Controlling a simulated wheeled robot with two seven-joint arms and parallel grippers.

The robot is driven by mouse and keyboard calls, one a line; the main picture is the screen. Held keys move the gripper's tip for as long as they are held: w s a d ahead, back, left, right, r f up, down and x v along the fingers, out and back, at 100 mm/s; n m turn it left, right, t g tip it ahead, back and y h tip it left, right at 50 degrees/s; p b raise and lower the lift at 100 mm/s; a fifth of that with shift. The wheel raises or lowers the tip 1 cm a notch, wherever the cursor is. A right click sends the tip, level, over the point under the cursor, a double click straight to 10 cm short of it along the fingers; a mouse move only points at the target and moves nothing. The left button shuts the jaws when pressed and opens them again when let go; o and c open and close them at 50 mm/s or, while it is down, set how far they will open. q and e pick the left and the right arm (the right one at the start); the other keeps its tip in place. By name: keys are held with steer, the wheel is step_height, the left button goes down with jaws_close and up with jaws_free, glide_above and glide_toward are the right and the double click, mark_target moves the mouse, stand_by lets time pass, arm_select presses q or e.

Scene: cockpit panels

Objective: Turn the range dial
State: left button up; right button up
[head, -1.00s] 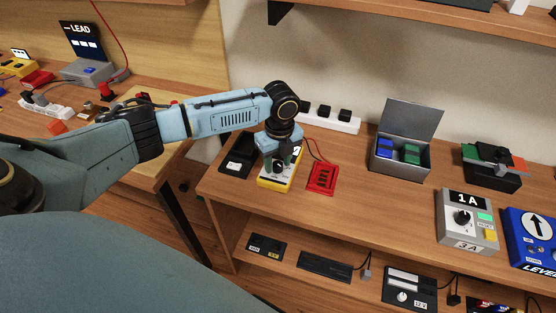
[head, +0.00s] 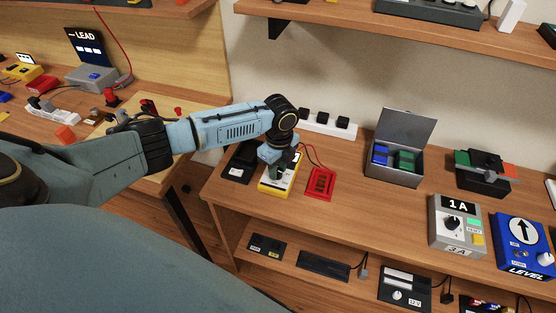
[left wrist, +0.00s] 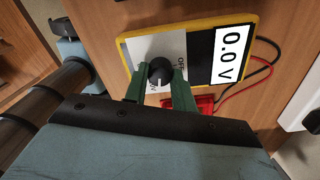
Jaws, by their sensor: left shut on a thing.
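A yellow-edged multimeter (head: 268,186) lies on the desk below my left gripper (head: 272,172). In the left wrist view the meter (left wrist: 200,27) has a display (left wrist: 232,54) reading "0.0 V". Its black range dial (left wrist: 160,71) sits on a pale face with "OFF" lettering beside it. The green fingers of my left gripper (left wrist: 158,84) are on either side of the dial and shut on it. In the head view the fingers and arm cover the dial. My right gripper is not in view.
A red panel (head: 320,182) lies right of the meter, with a red lead. A black device (head: 236,172) lies to its left. A white power strip (head: 328,123) and an open grey box (head: 394,172) stand behind. Bare desk is to the front right (head: 365,205).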

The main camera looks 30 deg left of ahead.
arm_select(q)
steer(key=n+p, duration=0.1)
steer(key=n, duration=0.1)
steer(key=n+p, duration=0.1)
steer(key=p, duration=0.1)
steer(key=shift+r+n, duration=0.2)
steer(key=shift+n, duration=0.2)
steer(key=n+p, duration=0.4)
steer(key=shift+n, duration=0.3)
steer(key=n+p, duration=0.3)
steer(key=n, duration=0.2)
steer(key=shift+f, duration=0.1)
steer(key=shift+f+n+p, duration=0.1)
steer(key=shift+n+p, duration=0.8)
steer(key=shift+n, duration=1.5)
steer(key=o, duration=1)
step_height(320, 180, up, 13)
steer(key=p, duration=0.3)
steer(key=shift+a+r, duration=0.2)
steer(key=shift+a, duration=0.1)
